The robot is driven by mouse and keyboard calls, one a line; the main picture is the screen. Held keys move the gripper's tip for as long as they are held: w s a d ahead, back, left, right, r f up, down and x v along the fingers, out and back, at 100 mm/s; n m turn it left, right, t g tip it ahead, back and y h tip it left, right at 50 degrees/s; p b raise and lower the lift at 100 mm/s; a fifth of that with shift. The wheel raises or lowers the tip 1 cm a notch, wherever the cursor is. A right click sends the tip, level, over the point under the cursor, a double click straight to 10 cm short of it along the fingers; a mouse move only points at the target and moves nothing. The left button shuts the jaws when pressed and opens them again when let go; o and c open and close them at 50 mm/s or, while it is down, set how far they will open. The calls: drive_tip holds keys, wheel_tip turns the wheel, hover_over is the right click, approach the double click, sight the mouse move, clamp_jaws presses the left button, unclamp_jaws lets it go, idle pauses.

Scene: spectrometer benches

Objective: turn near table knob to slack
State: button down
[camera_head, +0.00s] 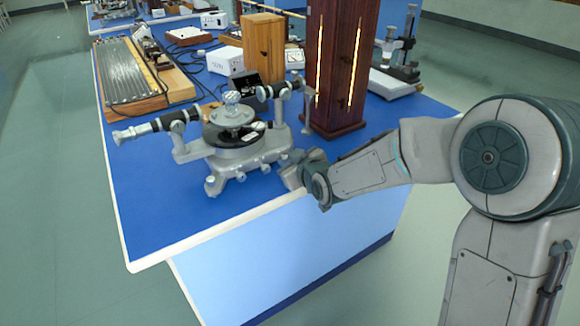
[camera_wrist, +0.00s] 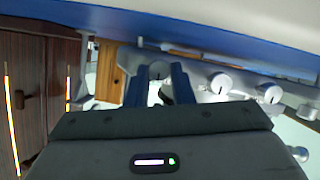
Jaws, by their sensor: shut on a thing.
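The spectrometer (camera_head: 235,140) is a grey metal instrument with two black tubes and a round central table (camera_head: 232,115), standing on the blue bench. My gripper (camera_head: 288,176) is low at its right front side, by the bench's front edge. In the wrist view my gripper's two dark blue fingers (camera_wrist: 159,74) are close together around a small pale part (camera_wrist: 154,94), seemingly a knob of the spectrometer. Most of that part is hidden by the fingers, and its turned position cannot be told. In the head view my arm hides the contact.
Other round silver knobs (camera_wrist: 220,83) are beside the fingers in the wrist view. A grating-like board (camera_head: 128,70) lies at the back left. The bench's front left is clear.

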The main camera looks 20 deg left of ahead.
drive_tip(key=c, duration=1.3)
unclamp_jaws()
drive_tip(key=shift+o, duration=0.2)
drive_tip(key=p+v, duration=0.3)
drive_tip(key=v, duration=1.1)
drive_tip(key=shift+f, duration=0.1)
